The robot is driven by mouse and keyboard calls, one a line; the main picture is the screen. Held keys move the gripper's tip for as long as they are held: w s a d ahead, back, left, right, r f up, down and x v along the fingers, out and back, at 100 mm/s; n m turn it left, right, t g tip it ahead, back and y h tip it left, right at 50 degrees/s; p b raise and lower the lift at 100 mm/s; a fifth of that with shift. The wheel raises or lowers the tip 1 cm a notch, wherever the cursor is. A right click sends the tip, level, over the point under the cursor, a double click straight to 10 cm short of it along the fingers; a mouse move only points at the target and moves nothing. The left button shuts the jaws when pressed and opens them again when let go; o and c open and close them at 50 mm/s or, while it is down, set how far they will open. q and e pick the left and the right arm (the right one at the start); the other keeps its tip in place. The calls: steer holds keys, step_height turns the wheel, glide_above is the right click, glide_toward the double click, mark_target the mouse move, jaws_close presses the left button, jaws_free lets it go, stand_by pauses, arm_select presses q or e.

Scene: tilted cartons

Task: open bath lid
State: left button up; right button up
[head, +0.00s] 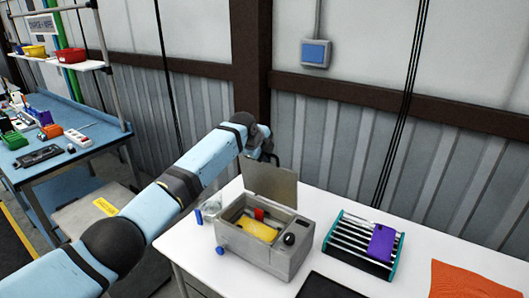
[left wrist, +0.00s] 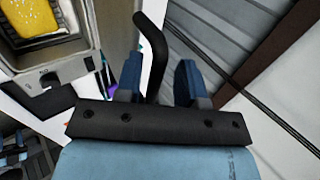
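The grey bath (head: 285,262) stands on the white table, and its lid (head: 270,184) stands up at the back edge, so the inside shows. A yellow object (head: 257,229) and a small red one (head: 259,214) are inside. My left gripper (head: 268,158) is at the top of the lid, partly hidden by my arm. In the left wrist view its two blue fingers (left wrist: 158,78) are apart. A black bent handle (left wrist: 152,42) rises between them, with gaps on both sides. The bath also shows in the left wrist view (left wrist: 47,80) at top left. My right gripper is not in view.
A teal rack (head: 343,248) with a purple item (head: 382,243) stands right of the bath. A dark flat panel (head: 328,287) and an orange cloth (head: 465,279) lie nearby. The wall (head: 340,150) is close behind. A blue workbench (head: 70,150) with clutter is at left.

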arm_select(q)
steer(key=shift+r, duration=0.1)
steer(key=b+v, duration=0.2)
steer(key=v, duration=1.1)
steer(key=shift+s+r, duration=0.25)
steer(key=shift+s, duration=0.05)
steer(key=shift+a, duration=0.15)
